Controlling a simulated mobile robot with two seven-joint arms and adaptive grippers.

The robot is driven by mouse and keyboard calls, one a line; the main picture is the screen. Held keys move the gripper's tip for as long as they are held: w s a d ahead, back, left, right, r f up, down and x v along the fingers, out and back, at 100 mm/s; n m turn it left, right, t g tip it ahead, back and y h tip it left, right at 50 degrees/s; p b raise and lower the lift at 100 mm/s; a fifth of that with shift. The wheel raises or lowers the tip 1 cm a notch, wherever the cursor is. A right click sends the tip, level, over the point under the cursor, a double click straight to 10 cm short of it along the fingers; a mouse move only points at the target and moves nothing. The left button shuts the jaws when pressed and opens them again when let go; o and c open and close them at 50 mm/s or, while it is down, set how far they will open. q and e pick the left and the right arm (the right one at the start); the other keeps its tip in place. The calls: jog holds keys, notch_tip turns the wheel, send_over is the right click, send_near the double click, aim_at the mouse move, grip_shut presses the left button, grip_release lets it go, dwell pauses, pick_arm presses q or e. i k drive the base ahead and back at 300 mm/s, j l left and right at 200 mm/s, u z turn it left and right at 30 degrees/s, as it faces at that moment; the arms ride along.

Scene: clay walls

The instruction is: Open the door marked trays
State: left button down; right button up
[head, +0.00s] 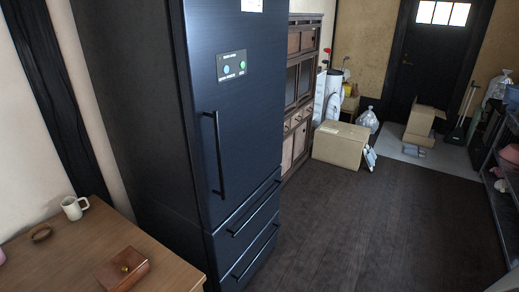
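No door with a readable "trays" marking shows in the head view. A tall dark fridge (245,130) stands left of centre with its upper door shut. The door has a vertical bar handle (219,155) and a small panel with print too small to read. Two drawers with bar handles (256,208) below are shut. Behind it, a brown wooden cabinet (301,90) has shut doors and drawers. A dark entrance door (428,62) with small panes is shut at the back. Neither of my grippers is in view.
A wooden table (70,250) with a white mug (74,208), a ring and a brown case stands at lower left. A cardboard box (340,144) stands by the cabinet. Dark shelves (490,185) line the right. The dark floor (385,225) between is clear.

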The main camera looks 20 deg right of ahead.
aim_at(287, 164)
jog(key=i+l, duration=0.4)
jog(key=l, duration=0.4)
jog(key=i+l, duration=0.4)
jog(key=l, duration=0.35)
jog(key=i+l, duration=0.4)
jog(key=l, duration=0.4)
jog(key=i+l+u, duration=0.1)
jog(key=i+l, duration=0.3)
jog(key=l, duration=0.35)
jog(key=i+l, duration=0.4)
jog(key=l, duration=0.4)
jog(key=i+l, duration=0.35)
jog(key=l, duration=0.45)
jog(key=i+l, duration=0.35)
jog(key=l, duration=0.45)
jog(key=i+l+u, duration=0.1)
jog(key=i+l, duration=0.3)
jog(key=l, duration=0.45)
